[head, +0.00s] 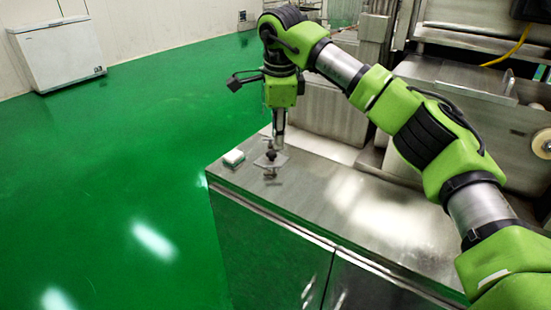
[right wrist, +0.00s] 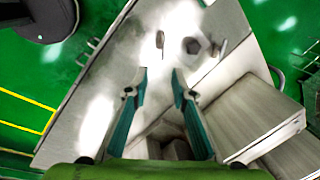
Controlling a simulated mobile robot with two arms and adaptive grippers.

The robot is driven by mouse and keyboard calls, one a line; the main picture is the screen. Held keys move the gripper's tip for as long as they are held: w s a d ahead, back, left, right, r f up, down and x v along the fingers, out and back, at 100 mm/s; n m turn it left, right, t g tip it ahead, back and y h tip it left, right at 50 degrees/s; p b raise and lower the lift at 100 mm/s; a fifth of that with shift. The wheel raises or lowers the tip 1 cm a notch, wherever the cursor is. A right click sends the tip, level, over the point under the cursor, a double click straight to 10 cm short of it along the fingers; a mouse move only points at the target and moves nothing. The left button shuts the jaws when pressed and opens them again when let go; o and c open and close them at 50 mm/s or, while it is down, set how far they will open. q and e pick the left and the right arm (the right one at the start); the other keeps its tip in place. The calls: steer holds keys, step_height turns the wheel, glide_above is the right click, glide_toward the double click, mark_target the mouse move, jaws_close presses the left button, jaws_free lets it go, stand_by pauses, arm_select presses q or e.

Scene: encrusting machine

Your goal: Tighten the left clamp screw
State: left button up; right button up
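A small clamp fitting with a dark knob-like screw (head: 271,156) stands on a small metal plate near the left corner of the steel cabinet top. In the right wrist view a dark knob (right wrist: 193,46) shows ahead, just right of the fingers' midline, between two thin metal pieces. I cannot tell which of these is the left clamp screw. My right gripper (right wrist: 160,72) is open and empty, its fingertips apart and short of the knob in that picture. In the head view it points down just above the fitting, partly overlapping it. My left gripper is not in view.
Steel machine housings (head: 450,90) stand at the back right, behind my right arm. Green floor is open to the left, with a white chest freezer (head: 60,55) far off.

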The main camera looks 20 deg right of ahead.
mark_target(276, 167)
steer(key=p+x, duration=0.1)
steer(key=x, duration=0.2)
steer(key=p+x, duration=0.1)
steer(key=x, duration=0.2)
steer(key=p+x, duration=0.1)
steer(key=x, duration=0.3)
steer(key=shift+w, duration=0.35)
steer(key=shift+s+f+p, duration=0.1)
steer(key=shift+f+p, duration=0.25)
steer(key=shift+f, duration=0.35)
jaws_close()
